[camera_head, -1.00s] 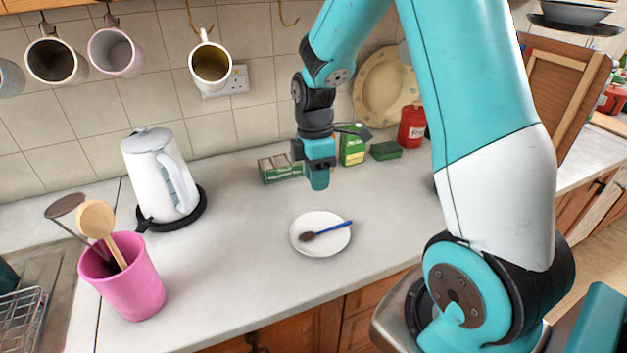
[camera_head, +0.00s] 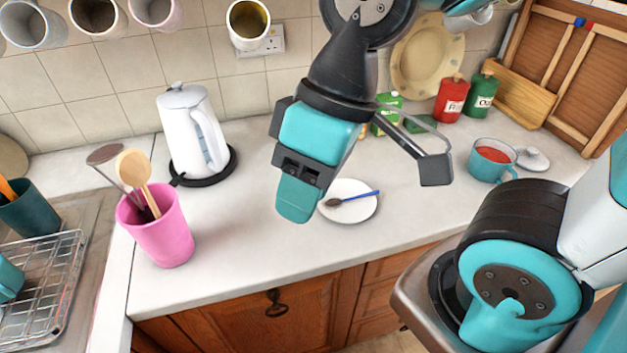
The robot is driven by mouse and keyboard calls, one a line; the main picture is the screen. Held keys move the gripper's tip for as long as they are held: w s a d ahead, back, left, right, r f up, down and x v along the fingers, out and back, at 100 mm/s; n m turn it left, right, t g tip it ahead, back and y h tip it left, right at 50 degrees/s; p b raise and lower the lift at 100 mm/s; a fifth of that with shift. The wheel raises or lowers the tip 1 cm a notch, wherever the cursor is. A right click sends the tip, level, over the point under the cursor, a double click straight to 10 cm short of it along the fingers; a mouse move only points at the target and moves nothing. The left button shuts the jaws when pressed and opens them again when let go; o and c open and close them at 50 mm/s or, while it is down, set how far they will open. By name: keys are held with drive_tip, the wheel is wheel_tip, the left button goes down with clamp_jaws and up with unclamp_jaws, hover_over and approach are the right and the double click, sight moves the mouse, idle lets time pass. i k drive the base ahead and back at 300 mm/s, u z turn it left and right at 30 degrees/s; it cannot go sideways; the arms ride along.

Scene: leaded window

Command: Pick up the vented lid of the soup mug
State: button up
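The soup mug (camera_head: 484,170) is teal with red soup in it and stands uncovered on the counter at the right. A pale grey-white lid with a knob (camera_head: 532,158) lies on the counter just right of the mug; its vents are too small to make out. My gripper (camera_head: 297,200) hangs over the middle of the counter, well left of the mug and lid. It is seen from the side, so I cannot tell how far its fingers are apart. No held object shows at its tip.
A white plate with a blue-handled spoon (camera_head: 348,199) lies behind my gripper. Red (camera_head: 451,101) and green (camera_head: 482,97) canisters stand behind the mug. A kettle (camera_head: 192,135) and pink utensil pot (camera_head: 157,232) stand left. Mugs hang above. The front middle counter is clear.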

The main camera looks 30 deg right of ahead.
sight(530, 158)
drive_tip(key=z, duration=1.75)
